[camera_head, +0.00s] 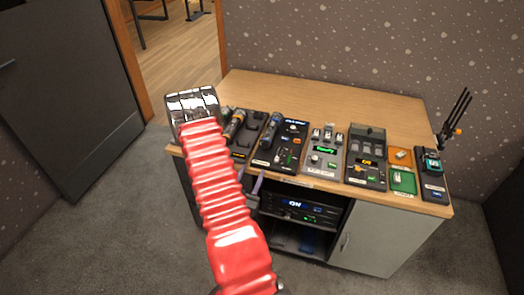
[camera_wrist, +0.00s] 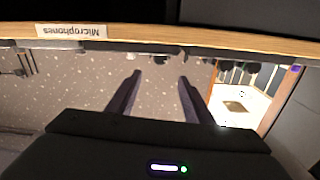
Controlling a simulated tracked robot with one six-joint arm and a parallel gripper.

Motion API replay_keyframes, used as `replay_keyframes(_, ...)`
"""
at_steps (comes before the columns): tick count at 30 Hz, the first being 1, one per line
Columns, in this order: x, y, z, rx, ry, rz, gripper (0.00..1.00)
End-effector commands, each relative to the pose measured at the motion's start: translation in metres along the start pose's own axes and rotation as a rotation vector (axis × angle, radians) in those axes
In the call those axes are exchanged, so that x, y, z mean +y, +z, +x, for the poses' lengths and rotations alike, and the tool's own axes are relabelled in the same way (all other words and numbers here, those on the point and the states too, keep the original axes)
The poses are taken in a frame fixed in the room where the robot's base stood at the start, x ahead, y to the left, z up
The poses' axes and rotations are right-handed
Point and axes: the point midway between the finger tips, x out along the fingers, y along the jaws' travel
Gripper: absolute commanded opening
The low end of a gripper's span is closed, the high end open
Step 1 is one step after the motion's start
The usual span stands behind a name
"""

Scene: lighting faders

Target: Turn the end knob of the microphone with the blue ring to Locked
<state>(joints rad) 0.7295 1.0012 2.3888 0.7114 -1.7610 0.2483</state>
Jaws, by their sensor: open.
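In the head view a dark microphone with a bluish band (camera_head: 271,131) lies on a black panel on the table, left of the middle. A second microphone with an orange band (camera_head: 234,124) lies to its left. The end knob and its marking are too small to read. My gripper (camera_head: 251,173) is open and empty, partly hidden by my red arm, at the table's front edge and apart from both microphones. In the wrist view the two dark fingers (camera_wrist: 159,78) are spread with nothing between them. No microphone shows clearly there.
The wooden table (camera_head: 330,95) bears several control panels in a row, with a fader panel (camera_head: 367,155) near the middle right. A label reading Microphones (camera_wrist: 71,31) is on the front edge, upside down in the wrist view. The table's rear is clear. A lit unit (camera_head: 298,205) sits below.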

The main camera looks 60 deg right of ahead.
Motion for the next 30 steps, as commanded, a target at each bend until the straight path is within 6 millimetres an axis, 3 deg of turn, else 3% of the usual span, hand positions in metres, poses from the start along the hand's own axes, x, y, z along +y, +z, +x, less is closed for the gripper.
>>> replay_keyframes(8, 0.001, -0.001, 0.029, 0.002, 0.002, 0.002, 0.47)
replay_keyframes(24, 0.000, -0.001, 0.112, 0.001, 0.001, 0.002, 0.47)
replay_keyframes(30, -0.001, 0.000, 0.131, 0.000, -0.001, 0.001, 0.47)
